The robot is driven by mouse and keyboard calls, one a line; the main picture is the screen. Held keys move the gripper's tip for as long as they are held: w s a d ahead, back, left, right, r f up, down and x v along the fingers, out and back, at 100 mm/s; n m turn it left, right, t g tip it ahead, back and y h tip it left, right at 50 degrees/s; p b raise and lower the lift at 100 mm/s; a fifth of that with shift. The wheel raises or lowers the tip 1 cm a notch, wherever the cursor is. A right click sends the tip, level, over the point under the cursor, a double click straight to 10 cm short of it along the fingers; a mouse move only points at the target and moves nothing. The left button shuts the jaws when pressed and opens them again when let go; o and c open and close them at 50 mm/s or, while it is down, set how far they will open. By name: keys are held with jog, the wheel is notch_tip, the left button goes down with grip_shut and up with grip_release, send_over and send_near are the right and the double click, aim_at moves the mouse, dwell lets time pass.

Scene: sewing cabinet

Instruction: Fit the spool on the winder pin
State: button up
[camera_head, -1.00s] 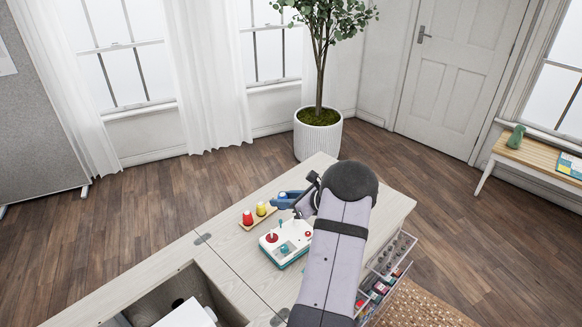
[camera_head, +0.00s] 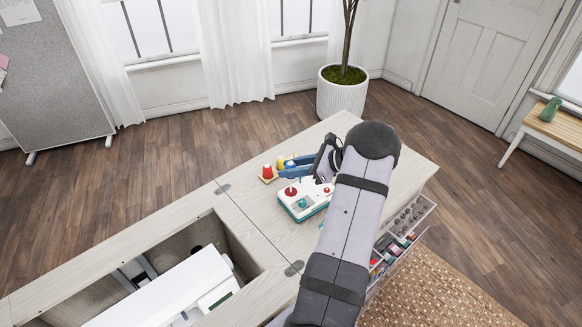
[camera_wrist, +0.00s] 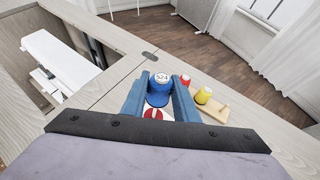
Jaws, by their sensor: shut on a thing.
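A blue spool with a white top marked "S24" (camera_wrist: 161,84) stands between the two blue fingers of my gripper (camera_wrist: 160,97) in the wrist view. My gripper (camera_head: 294,166) is shut on it. In the head view the winder (camera_head: 302,203) is a white and teal box with a red disc (camera_head: 291,191) on top. The gripper is just behind and above this disc. In the wrist view a red and white part (camera_wrist: 153,114) shows below the spool. The winder pin is hidden, and I cannot tell whether the spool touches it.
A wooden holder (camera_wrist: 215,112) bears a red spool (camera_wrist: 185,80) and a yellow spool (camera_wrist: 204,95), close beside my fingers. The cabinet's open well (camera_head: 240,260) with a white machine (camera_head: 165,290) lies left. An open drawer (camera_head: 405,232) with small items is at the right.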

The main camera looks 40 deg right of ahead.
jog(key=shift+f+b, duration=1.05)
jog(key=shift+f, duration=0.65)
jog(key=shift+f+b, duration=1.25)
jog(key=shift+f, duration=0.75)
dwell(4.3)
